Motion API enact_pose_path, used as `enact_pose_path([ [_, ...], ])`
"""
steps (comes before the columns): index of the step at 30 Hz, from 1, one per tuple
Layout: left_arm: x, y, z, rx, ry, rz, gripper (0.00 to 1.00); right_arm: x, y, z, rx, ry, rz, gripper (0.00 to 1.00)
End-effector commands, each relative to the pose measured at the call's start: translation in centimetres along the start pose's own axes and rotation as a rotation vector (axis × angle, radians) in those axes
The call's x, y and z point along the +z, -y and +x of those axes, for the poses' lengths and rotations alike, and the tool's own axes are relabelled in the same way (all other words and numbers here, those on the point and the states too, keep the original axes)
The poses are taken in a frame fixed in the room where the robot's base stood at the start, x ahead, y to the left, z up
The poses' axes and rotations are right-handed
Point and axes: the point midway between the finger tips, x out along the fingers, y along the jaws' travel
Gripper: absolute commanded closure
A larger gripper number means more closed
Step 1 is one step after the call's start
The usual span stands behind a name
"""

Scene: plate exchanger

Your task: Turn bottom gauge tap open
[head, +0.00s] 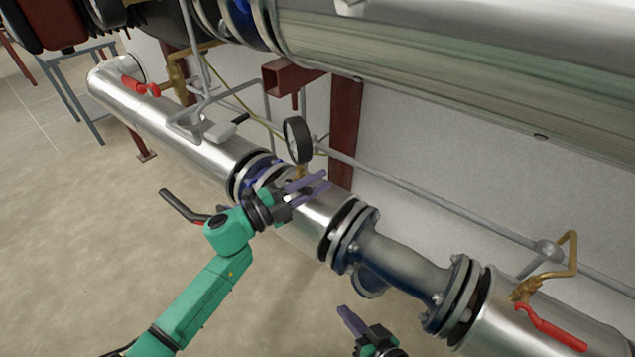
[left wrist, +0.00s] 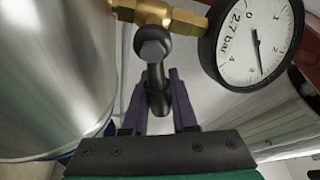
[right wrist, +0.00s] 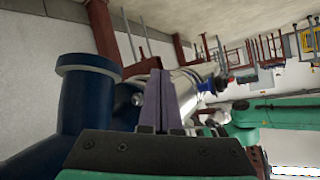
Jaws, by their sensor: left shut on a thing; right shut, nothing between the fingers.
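The bottom gauge is a round dial with a dark rim (head: 297,139), above the silver pipe; its white face shows in the left wrist view (left wrist: 255,43). A brass fitting (left wrist: 175,17) sits beside it with a black tap lever (left wrist: 154,72) pointing toward my gripper. My left gripper (head: 322,181) is at the pipe, just below the gauge, its purple fingers (left wrist: 159,90) shut on the lever's end. The head view does not show the lever clearly. My right gripper (head: 348,318) is shut and empty, low in front of the blue pipe section; its fingers are together in the right wrist view (right wrist: 163,95).
The silver pipe (head: 150,113) runs diagonally, with flanges and a dark blue section (head: 405,262). A red-handled valve (head: 550,328) is at lower right, another red handle (head: 138,86) at upper left. A black lever (head: 181,207) sticks out left of my arm.

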Motion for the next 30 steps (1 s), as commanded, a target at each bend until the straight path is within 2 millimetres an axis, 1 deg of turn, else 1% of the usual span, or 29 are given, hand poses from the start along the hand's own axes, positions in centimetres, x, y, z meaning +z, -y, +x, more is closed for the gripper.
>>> enact_pose_path([
  [1,-0.1,0.4,0.0,-0.013,0.0,-0.037,1.0,-0.4,0.2,-0.3,0.001,0.009,-0.002,1.0],
  [2,-0.1,0.6,0.0,-0.021,0.0,-0.056,1.0,-0.4,0.2,-0.5,0.0,0.016,-0.003,1.0],
  [6,0.0,1.1,0.0,-0.055,0.001,-0.139,1.0,-0.9,-0.7,-0.8,0.027,0.108,-0.028,1.0],
  [12,0.2,1.6,-0.1,-0.089,0.001,-0.218,1.0,-1.2,-1.4,-1.3,0.051,0.188,-0.044,1.0],
  [18,0.3,1.7,-0.1,-0.103,0.001,-0.251,1.0,-1.2,-1.8,-1.6,0.063,0.224,-0.05,1.0],
  [29,0.3,1.7,-0.1,-0.104,0.002,-0.253,1.0,-1.2,-1.9,-1.6,0.064,0.228,-0.051,1.0],
  [30,0.3,1.7,-0.1,-0.104,0.002,-0.253,0.63,-1.2,-1.9,-1.6,0.064,0.228,-0.051,1.0],
])
